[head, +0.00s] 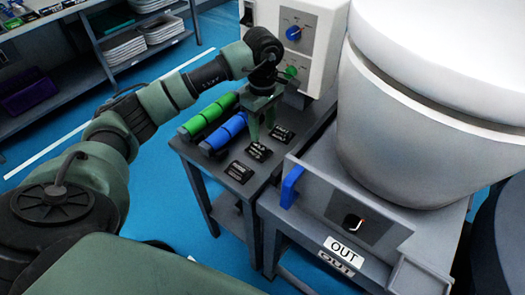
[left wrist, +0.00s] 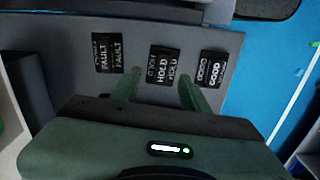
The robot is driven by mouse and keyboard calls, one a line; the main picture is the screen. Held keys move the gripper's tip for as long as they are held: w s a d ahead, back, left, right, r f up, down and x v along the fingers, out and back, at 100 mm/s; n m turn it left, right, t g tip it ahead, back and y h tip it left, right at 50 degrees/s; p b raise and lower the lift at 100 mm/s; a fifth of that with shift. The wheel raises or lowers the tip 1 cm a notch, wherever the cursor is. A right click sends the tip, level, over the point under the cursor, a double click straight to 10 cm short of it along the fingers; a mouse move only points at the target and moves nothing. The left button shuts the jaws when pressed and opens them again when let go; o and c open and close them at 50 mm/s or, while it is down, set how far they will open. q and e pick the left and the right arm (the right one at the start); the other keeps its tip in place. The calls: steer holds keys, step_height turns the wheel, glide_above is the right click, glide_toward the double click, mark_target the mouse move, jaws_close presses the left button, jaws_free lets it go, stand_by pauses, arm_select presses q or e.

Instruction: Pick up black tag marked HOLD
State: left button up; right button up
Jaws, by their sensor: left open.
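The black HOLD tag (left wrist: 163,64) lies on the grey stand's top, in the middle of a row of three black tags. In the head view it is the middle tag (head: 258,151). The FAULT tag (left wrist: 106,53) lies to its left and the GOOD tag (left wrist: 212,70) to its right in the left wrist view. My left gripper (head: 262,132) points down over the stand, open and empty. In the left wrist view its two fingers (left wrist: 158,88) show either side of the HOLD tag's near end; their height above the top is unclear. My right gripper is not seen.
Green (head: 211,118) and blue (head: 224,131) cylinders lie on the stand beside the tags. A white control box (head: 310,40) stands behind. A large white toilet (head: 420,120) sits on a grey bench at right, with a blue handle (head: 291,186) near the stand.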

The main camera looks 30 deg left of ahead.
mark_target(261, 148)
arm_select(q)
steer(key=shift+s+f, duration=0.2)
steer(key=shift+f, duration=0.65)
step_height(261, 148, down, 5)
steer(key=shift+s+a+r+p, duration=0.1)
steer(key=shift+r+p, duration=0.1)
steer(key=shift+p, duration=0.75)
steer(key=shift+f, duration=0.45)
jaws_close()
